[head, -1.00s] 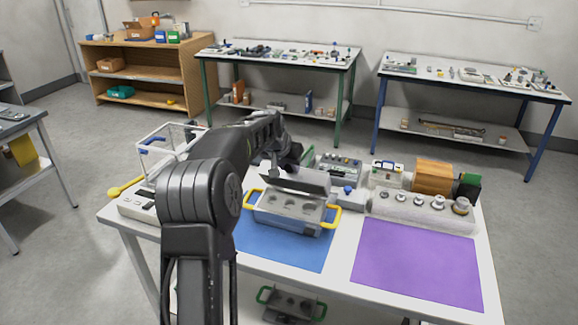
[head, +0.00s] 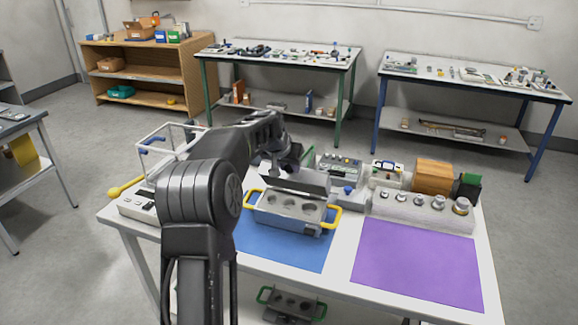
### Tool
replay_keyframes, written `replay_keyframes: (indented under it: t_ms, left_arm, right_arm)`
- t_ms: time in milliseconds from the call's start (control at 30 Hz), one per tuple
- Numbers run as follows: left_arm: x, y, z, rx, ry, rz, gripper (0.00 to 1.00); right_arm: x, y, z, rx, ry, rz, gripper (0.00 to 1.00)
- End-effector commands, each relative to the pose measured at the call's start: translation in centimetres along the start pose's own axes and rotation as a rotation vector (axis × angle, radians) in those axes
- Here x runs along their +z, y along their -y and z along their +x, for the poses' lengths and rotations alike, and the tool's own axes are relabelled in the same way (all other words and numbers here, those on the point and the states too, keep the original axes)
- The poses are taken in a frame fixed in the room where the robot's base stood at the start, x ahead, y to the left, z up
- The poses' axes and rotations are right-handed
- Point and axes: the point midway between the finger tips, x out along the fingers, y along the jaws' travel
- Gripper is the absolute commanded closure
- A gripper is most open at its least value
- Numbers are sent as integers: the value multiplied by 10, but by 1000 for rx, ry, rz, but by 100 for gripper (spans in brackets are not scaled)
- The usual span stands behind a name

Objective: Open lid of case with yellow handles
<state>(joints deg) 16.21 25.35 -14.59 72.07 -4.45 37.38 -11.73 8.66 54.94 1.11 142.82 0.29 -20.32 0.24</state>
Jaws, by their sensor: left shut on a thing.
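The grey metal case with yellow handles (head: 288,220) sits on the blue mat (head: 262,246), one handle at each end. Its lid (head: 302,181) stands raised along the far side, and round wells show inside the case. My left gripper (head: 280,172) is at the lid's left part, above the far side of the case, and is shut on the lid. My own arm hides part of the hold. My right gripper is not in view.
A weight block with several metal weights (head: 420,208) stands right of the case, behind a clear purple mat (head: 418,262). Instruments and a wooden box (head: 433,176) stand behind. A glass-sided balance (head: 137,205) is at the left. Another case with green handles (head: 291,304) is below the table.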

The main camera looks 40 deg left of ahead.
Motion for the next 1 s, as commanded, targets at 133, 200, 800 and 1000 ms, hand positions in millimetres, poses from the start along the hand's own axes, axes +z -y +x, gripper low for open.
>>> replay_keyframes:
  t_ms: [133,200,800,1000]
  left_arm:
    - [0,1,0,-1,1,0,64]
    - [0,1,0,-1,1,0,59]
    - [1,1,-21,-1,-2,0,51]
    - [1,1,-55,0,-1,-1,51]
  right_arm:
    - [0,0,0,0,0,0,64]
    - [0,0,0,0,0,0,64]
    - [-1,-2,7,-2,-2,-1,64]
    - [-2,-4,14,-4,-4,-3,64]
